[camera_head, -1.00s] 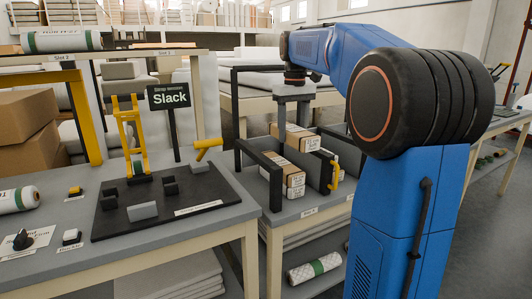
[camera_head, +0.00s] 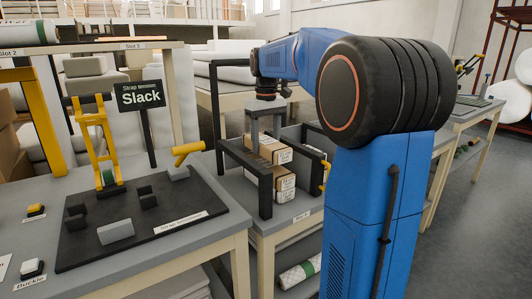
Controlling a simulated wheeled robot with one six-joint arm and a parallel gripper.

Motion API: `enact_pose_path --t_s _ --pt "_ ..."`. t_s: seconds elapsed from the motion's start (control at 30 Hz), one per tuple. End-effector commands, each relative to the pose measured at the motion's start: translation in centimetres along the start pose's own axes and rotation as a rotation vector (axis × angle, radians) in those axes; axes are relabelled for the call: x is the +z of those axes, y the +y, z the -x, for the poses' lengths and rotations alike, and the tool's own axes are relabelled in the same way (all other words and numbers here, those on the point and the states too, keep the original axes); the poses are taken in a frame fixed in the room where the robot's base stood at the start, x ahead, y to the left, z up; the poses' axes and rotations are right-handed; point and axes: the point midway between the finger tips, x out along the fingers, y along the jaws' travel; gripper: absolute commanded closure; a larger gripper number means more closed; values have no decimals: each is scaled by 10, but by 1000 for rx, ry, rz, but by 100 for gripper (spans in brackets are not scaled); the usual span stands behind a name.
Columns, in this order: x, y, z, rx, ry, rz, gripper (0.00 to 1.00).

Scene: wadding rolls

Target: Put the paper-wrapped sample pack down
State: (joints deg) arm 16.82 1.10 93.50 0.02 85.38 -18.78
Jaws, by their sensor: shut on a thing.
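The paper-wrapped sample pack (camera_head: 268,149) is a brown box with a white label on its end. My gripper (camera_head: 264,137) points straight down over the black-framed rack (camera_head: 228,152) and is shut on this pack. The finger tips are partly hidden by the pack and the rack bars. Another brown pack (camera_head: 286,183) with white labels shows just below and in front. I cannot tell whether the held pack touches it or the rack floor.
A further pack (camera_head: 314,158) stands at the rack's right side, near a yellow handle (camera_head: 324,178). My blue arm hides the area to the right. On the left, a grey table carries a strap stand with a "Slack" sign (camera_head: 139,96). A wrapped roll (camera_head: 299,272) lies below.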

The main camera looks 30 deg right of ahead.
Motion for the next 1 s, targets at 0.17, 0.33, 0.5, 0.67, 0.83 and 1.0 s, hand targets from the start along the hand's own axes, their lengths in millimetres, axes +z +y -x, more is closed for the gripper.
enact_pose_path --t_s 0.17,0.33,0.5,0.67,0.83,1.0 --pt "0 0 -24 -1 -2 0 69" --pt "0 0 -34 0 0 0 69" --pt "0 0 -34 0 0 0 69" --pt "0 0 -36 0 0 0 39" --pt "0 0 -36 0 0 0 27" --pt "0 0 -36 0 0 0 27"
